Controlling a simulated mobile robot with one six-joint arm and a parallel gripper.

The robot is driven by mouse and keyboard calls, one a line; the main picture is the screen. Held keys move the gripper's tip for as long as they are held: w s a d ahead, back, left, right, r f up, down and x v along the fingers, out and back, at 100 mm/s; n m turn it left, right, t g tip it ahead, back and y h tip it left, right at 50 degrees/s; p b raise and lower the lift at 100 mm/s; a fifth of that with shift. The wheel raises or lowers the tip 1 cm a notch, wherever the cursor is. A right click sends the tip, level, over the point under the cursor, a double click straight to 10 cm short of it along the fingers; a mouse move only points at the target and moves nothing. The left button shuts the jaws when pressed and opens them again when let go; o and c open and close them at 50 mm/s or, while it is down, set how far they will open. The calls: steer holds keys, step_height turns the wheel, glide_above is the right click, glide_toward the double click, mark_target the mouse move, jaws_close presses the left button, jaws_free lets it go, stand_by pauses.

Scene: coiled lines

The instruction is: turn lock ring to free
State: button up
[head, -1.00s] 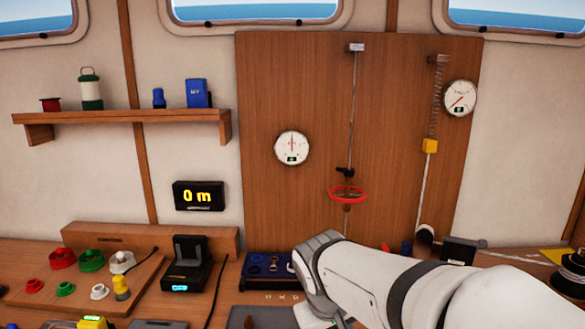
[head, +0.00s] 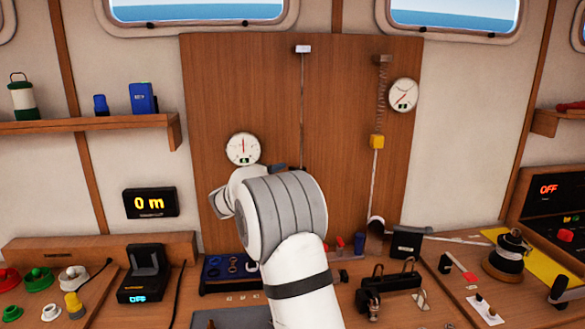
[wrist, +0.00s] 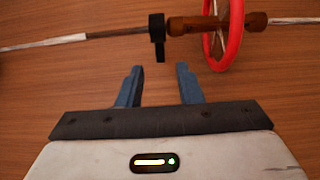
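In the wrist view, a black ring with a projecting tab (wrist: 158,38) sits around a thin rod (wrist: 100,41); it looks like the lock ring. Beside it, to the right, is a wooden hub (wrist: 190,25) with a red handwheel (wrist: 233,35). My gripper (wrist: 157,78) is open and empty, with its two blue fingers on either side of the tab's line. The tab's end lies just beyond the fingertips, apart from both. In the head view the rod (head: 302,100) hangs on the wooden board; my arm hides the ring and handwheel.
The wooden board (head: 215,80) carries a left gauge (head: 243,148), a right gauge (head: 403,95) and a second rod with a yellow block (head: 377,142). The handwheel stands close to my right finger. The bench below holds several devices.

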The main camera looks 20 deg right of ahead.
mark_target(292, 169)
steer(key=p+x, duration=0.2)
steer(key=x, duration=0.4)
steer(key=shift+w+d, duration=0.1)
steer(key=shift+d, duration=0.2)
jaws_close()
steer(key=shift+d, duration=0.2)
steer(key=shift+a, duration=0.15)
steer(key=shift+f+b, duration=0.2)
steer(key=shift+b, duration=0.4)
